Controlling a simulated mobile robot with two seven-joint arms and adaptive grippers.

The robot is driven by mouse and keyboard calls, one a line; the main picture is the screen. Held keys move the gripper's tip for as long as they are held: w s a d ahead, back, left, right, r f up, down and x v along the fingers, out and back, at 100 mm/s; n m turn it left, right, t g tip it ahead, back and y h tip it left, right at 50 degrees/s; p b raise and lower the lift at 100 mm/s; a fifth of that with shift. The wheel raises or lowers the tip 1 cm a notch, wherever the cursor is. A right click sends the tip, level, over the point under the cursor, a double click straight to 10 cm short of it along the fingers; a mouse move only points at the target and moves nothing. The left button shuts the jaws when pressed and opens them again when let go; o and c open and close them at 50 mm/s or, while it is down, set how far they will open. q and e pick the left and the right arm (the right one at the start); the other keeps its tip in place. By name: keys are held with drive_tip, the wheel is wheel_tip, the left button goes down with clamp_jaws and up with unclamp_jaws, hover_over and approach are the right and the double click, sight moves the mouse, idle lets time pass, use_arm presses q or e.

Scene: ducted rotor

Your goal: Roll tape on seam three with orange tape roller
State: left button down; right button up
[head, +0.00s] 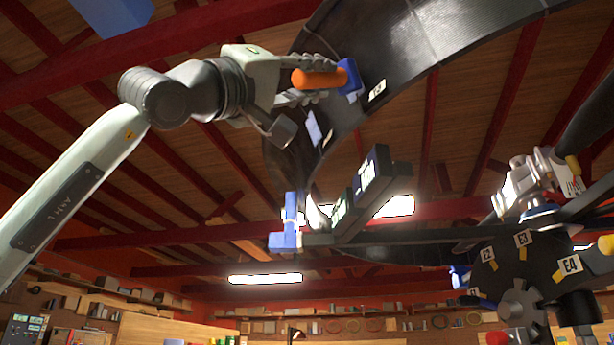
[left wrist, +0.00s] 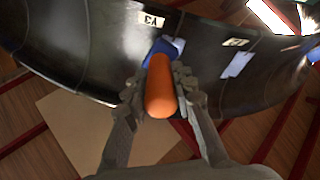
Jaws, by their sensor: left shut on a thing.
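My left gripper (head: 312,78) is shut on the orange handle of the tape roller (head: 318,78), whose blue head (head: 351,80) points at the black duct ring (head: 395,45). In the left wrist view the orange handle (left wrist: 160,88) lies between my fingers (left wrist: 155,95), with the blue head partly hidden behind it. The head is at or very near the duct wall; I cannot tell if it touches. A white label (head: 377,90), seemingly ending in 3, is beside the head; it also shows in the left wrist view (left wrist: 152,18). My right gripper is not in view.
A pale blue patch (head: 314,128) is on the duct beside another label (left wrist: 235,42). A blue clamp-like part (head: 290,225) and dark boxes (head: 370,175) sit below the ring. The dark hub (head: 525,260) with labels is at lower right. Open air lies below my left arm.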

use_arm(q)
drive_tip(key=shift+s+r, duration=0.1)
drive_tip(key=shift+w+a+r+p, duration=0.1)
drive_tip(key=shift+w+a+p, duration=0.2)
drive_tip(key=shift+w+p, duration=0.25)
drive_tip(key=shift+w+a+p, duration=0.25)
drive_tip(key=shift+w+a, duration=0.05)
drive_tip(key=shift+w, duration=0.35)
drive_tip(key=shift+w+a+p, duration=0.2)
drive_tip(key=shift+w+a, duration=0.1)
drive_tip(key=shift+w, duration=0.3)
drive_tip(key=s+a+f+b, duration=0.1)
drive_tip(key=s+a, duration=0.2)
drive_tip(key=a, duration=0.2)
drive_tip(key=shift+f, duration=0.35)
